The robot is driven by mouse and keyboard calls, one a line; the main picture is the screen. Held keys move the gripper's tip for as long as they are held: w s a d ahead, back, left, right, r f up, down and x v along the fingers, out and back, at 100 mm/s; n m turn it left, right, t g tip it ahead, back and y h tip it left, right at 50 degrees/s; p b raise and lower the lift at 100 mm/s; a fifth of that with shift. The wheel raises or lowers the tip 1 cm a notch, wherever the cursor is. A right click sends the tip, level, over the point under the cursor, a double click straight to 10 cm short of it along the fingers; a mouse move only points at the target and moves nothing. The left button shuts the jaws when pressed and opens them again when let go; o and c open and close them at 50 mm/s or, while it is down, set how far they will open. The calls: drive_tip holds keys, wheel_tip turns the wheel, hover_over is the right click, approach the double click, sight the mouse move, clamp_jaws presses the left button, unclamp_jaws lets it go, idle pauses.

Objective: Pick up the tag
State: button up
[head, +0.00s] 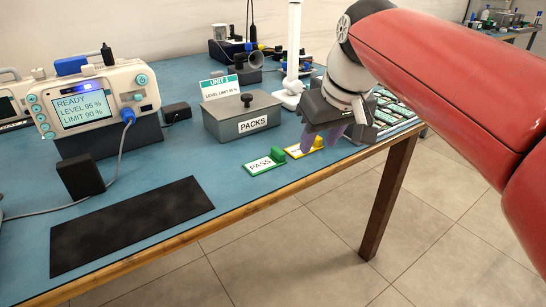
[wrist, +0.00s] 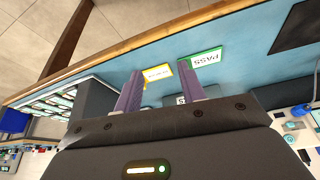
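Two tags lie on the blue bench top near its front edge. The green-edged tag (head: 264,164) reads PASS and has a green grip block at its end; it shows upside down in the wrist view (wrist: 206,58). The yellow-edged tag (head: 301,149) lies just right of it, its text too small to read; in the wrist view (wrist: 159,73) it shows between my fingertips. My gripper (head: 322,140) points down above and right of the yellow tag. Its purple fingers are apart with nothing between them, as the wrist view (wrist: 161,68) shows.
A grey PACKS box (head: 243,118) with a knobbed lid stands behind the tags. A white post (head: 291,60) rises behind it. A tray of packs (head: 395,113) lies to the right. A black mat (head: 130,222) and a monitor (head: 95,100) are at left.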

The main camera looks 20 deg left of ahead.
drive_tip(key=n, duration=0.2)
approach(278, 149)
drive_tip(key=f, duration=0.1)
drive_tip(key=shift+g+y, duration=0.3)
drive_tip(key=shift+y, duration=0.1)
drive_tip(key=x, duration=0.3)
drive_tip(key=b+x, duration=0.1)
drive_tip(key=x, duration=0.3)
drive_tip(key=shift+w+d+f, duration=0.15)
drive_tip(key=shift+w+f, duration=0.1)
drive_tip(key=shift+w, duration=0.05)
clamp_jaws()
drive_tip(key=shift+r, duration=0.1)
